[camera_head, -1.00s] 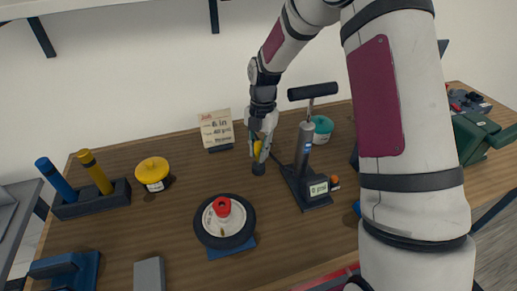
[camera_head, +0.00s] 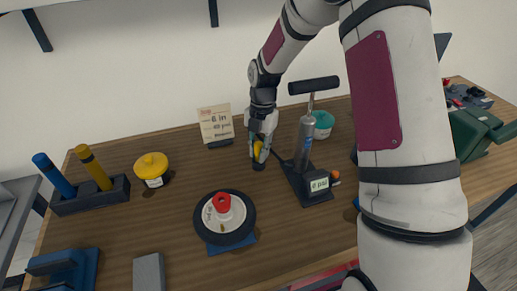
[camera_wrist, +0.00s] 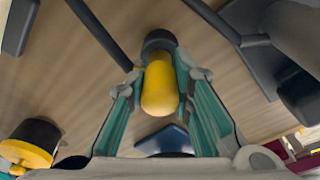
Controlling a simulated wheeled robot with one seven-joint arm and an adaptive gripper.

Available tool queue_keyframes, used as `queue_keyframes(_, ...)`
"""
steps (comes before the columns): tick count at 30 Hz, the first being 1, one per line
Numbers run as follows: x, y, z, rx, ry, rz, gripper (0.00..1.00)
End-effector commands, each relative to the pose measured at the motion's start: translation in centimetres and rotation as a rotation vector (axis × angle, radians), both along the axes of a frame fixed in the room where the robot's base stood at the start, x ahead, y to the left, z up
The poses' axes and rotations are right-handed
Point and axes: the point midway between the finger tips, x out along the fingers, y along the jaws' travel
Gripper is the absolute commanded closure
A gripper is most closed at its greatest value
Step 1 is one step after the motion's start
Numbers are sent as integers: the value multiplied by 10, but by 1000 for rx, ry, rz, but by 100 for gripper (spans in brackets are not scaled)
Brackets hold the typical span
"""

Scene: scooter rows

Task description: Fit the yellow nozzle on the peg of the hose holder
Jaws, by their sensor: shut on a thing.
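The yellow nozzle (camera_head: 257,150) is upright between the fingers of my gripper (camera_head: 261,146), low over the wooden table. In the wrist view the nozzle (camera_wrist: 160,88) lies between the two fingers of my gripper (camera_wrist: 162,80), which is shut on it. A short dark round piece, which looks like the hose holder (camera_head: 258,166), stands on the table right under the nozzle. It also shows at the nozzle's far end in the wrist view (camera_wrist: 158,41). The peg is hidden, and I cannot tell whether the nozzle sits on it.
A floor pump (camera_head: 305,150) stands close to the right of my gripper, with a dark hose. A wheel (camera_head: 225,217) with a red cap lies in front. A card (camera_head: 216,123) stands behind left. A yellow-lidded jar (camera_head: 152,168) is further left.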

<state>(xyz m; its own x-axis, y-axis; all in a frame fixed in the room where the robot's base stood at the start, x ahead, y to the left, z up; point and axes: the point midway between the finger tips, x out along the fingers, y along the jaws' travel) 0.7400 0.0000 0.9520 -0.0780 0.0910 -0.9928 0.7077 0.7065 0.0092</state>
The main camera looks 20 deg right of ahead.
Motion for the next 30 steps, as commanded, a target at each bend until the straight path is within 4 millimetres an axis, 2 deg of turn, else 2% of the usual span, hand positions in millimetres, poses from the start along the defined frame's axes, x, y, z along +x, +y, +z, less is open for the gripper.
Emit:
queue_keyframes(6, 0, 0, 0, 0, 0, 0, 100)
queue_keyframes(7, 0, 0, 0, 0, 0, 0, 72)
queue_keyframes(9, 0, 0, 0, 0, 0, 0, 56)
queue_keyframes(21, 0, 0, 4, 0, 0, 0, 55)
queue_keyframes(26, 3, -3, 26, -1, -4, 0, 55)
queue_keyframes(30, 5, -6, 55, 0, -4, -1, 55)
